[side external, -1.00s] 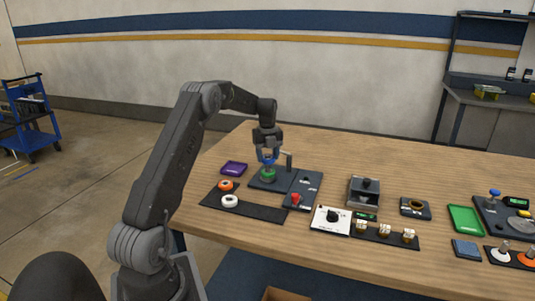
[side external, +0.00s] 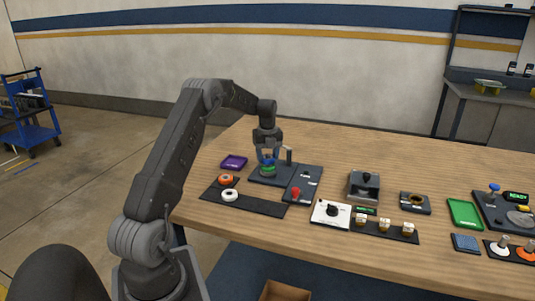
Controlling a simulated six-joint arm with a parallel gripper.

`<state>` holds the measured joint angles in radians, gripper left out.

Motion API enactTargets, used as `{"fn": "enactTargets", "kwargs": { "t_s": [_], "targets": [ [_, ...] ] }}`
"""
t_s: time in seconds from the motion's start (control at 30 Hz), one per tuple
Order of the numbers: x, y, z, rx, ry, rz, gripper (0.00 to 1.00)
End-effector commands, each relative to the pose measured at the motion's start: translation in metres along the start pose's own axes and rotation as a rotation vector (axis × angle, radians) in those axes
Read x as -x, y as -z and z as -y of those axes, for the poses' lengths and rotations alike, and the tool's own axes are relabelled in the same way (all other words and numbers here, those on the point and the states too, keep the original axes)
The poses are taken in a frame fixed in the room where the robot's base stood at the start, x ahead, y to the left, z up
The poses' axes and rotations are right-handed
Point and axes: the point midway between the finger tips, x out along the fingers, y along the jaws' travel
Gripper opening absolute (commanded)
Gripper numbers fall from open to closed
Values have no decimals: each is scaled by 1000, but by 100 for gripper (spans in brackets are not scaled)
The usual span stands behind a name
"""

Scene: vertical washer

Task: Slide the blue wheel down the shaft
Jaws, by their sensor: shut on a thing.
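The blue wheel (side external: 270,161) is between the fingertips of my gripper (side external: 268,158), which is shut on it from above. It sits low on the upright fixture, just over the green wheel (side external: 267,171), and the two look touching or nearly so. The shaft is hidden by the wheels and my fingers. The green wheel rests at the dark base plate (side external: 256,179).
A grey post (side external: 289,156) stands close to the right of my gripper. A panel with a red knob (side external: 296,193) is in front. An orange wheel (side external: 227,180) and a white wheel (side external: 229,195) lie on a dark mat at left, near a purple tray (side external: 234,162).

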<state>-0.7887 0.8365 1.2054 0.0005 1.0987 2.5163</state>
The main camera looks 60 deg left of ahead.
Motion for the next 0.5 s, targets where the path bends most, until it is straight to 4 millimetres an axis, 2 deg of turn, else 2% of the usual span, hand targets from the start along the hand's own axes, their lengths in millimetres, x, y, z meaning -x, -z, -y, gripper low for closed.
{"fn": "enactTargets", "kwargs": {
  "t_s": [0.5],
  "targets": [
    [-11, 0, 0, 0, -1, -1, 29]
  ]
}}
